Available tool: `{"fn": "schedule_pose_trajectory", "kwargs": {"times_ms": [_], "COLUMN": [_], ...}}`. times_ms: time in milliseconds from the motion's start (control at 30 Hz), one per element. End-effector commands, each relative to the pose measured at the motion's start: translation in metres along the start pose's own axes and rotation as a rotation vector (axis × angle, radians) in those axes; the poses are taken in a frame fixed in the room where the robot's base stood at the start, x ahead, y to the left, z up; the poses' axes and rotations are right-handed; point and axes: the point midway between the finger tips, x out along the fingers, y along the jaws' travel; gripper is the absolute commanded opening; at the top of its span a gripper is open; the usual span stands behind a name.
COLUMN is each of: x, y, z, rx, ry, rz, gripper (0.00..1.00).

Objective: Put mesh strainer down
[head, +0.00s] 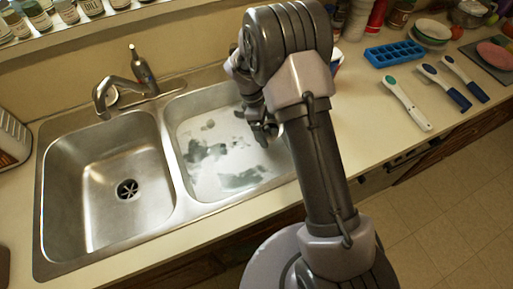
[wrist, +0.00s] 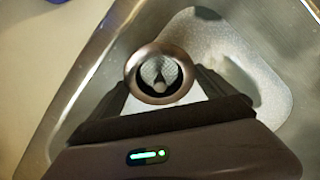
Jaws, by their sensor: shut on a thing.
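The mesh strainer (wrist: 152,71) shows in the wrist view as a small round metal ring with mesh inside. It sits between the fingers of my gripper (wrist: 163,80), which is shut on it. In the head view my gripper (head: 265,135) is over the right part of the right sink basin (head: 183,165), pointing down. The strainer cannot be made out there, and my arm hides part of the basin. I cannot tell whether the strainer touches the basin floor.
The right basin has a whitish, patchy grey bottom. The left basin (head: 85,200) is empty around its drain (head: 128,189). A faucet (head: 125,85) stands behind. To the right lie a blue ice tray (head: 394,53), several brushes or handled tools (head: 407,104) and stacked bowls (head: 431,32).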

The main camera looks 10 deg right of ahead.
Motion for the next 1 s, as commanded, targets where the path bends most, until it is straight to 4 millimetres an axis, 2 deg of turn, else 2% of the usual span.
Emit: {"fn": "schedule_pose_trajectory", "kwargs": {"times_ms": [33,100,333,467,833,867,1000], "x": [0.022,0.041,0.068,0.094,0.099,0.099,0.098], "y": [0.0,0.0,0.0,0.0,0.001,0.001,0.001], "z": [-0.006,-0.012,-0.021,-0.028,-0.03,-0.03,-0.03], "rx": [0.0,0.001,0.003,0.004,0.004,0.004,0.005], "ry": [-0.001,-0.001,0.001,0.0,0.001,0.001,0.001], "rz": [-0.002,-0.002,-0.001,-0.002,0.0,0.0,0.0], "gripper": [0.55,0.55,0.55,0.55,0.55,0.98,1.0]}}
